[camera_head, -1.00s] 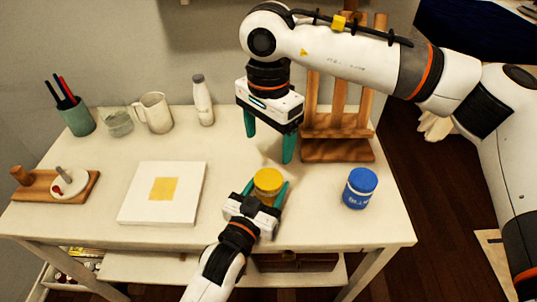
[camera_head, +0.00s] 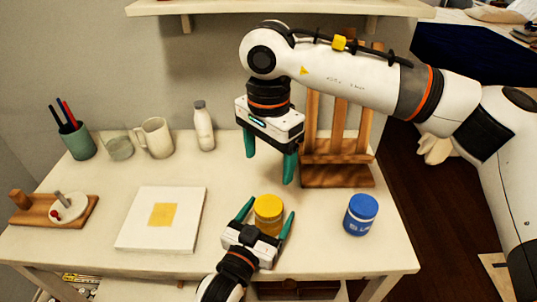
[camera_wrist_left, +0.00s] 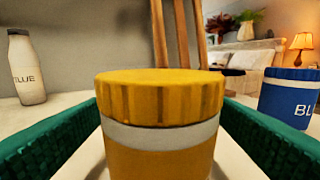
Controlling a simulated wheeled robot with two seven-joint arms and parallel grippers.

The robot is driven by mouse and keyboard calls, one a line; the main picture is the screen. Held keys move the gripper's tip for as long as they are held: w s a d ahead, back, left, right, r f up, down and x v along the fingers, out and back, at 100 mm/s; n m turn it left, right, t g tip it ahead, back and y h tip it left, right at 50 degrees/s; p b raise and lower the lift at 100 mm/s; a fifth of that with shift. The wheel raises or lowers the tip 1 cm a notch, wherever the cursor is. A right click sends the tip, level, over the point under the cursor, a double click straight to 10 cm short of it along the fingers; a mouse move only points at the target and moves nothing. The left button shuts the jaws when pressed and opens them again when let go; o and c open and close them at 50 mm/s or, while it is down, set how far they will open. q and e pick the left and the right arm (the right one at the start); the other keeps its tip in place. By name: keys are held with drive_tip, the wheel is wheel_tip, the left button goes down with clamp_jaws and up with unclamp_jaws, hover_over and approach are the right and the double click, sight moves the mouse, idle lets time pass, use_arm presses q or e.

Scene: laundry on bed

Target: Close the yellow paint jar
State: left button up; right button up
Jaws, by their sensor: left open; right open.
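The yellow paint jar (camera_head: 268,213) stands upright on the white table. Its yellow ribbed lid (camera_wrist_left: 160,97) sits on top, above a white band; I cannot tell how tightly it is seated. My left gripper (camera_head: 266,214) is open, with one green finger on each side of the jar. In the left wrist view the jar (camera_wrist_left: 158,150) fills the middle between the fingers, with a gap showing near the right finger. My right gripper (camera_head: 270,168) is open and empty, pointing down above the table behind the jar.
A blue jar (camera_head: 361,214) stands to the right. A wooden easel (camera_head: 337,175) is behind it. A canvas with a yellow square (camera_head: 185,232) lies at left. A white bottle (camera_head: 203,127), mug (camera_head: 154,138) and pen cup (camera_head: 77,141) stand at the back.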

use_arm(q)
drive_tip(key=v, duration=1.1)
drive_tip(key=shift+s+a, duration=0.15)
drive_tip(key=shift+s, duration=0.15)
